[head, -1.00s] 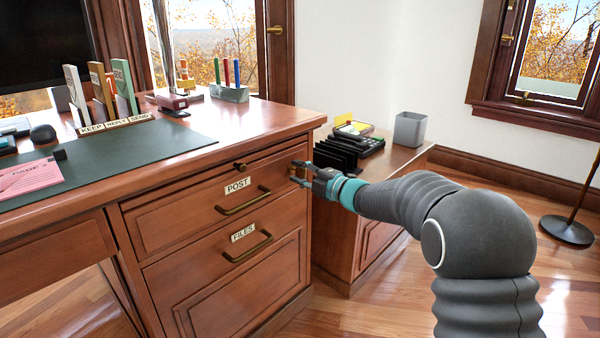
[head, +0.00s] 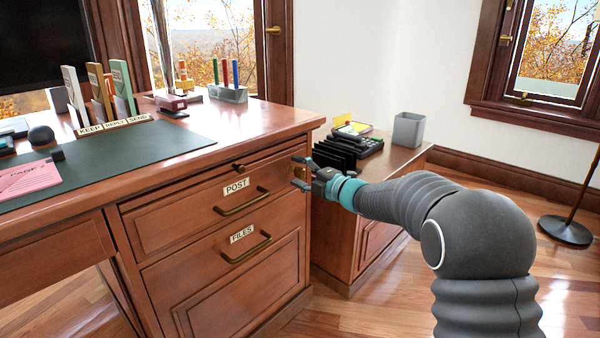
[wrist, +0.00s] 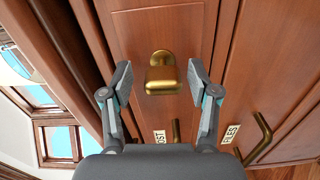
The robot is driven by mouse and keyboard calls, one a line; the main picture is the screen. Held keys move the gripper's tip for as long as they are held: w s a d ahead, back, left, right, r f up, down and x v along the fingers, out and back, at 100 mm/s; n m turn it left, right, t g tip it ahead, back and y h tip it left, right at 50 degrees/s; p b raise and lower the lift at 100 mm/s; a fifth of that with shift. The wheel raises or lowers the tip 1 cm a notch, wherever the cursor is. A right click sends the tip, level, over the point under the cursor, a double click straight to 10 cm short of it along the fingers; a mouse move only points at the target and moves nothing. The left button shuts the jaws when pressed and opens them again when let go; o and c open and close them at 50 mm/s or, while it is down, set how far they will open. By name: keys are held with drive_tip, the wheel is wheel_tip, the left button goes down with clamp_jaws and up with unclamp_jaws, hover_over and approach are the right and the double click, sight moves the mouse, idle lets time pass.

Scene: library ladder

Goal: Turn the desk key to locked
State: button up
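The brass desk key (wrist: 161,80) sticks out of a round brass lock plate (wrist: 163,58) on the desk's drawer front. In the wrist view its block-like bow lies between my two fingertips, with a gap on each side. My gripper (wrist: 159,83) is open around the key and not visibly touching it. In the head view my gripper (head: 298,173) is at the right end of the POST drawer (head: 170,228), and its fingers partly hide the key.
The FILES drawer handle (head: 246,248) and POST drawer handle (head: 242,202) jut out left of my gripper. A low cabinet (head: 375,238) with a letter rack (head: 335,155) and grey bin (head: 409,129) stands to the right. The floor in front is clear.

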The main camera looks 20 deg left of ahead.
drive_tip(key=shift+s, duration=0.1)
drive_tip(key=v, duration=1.2)
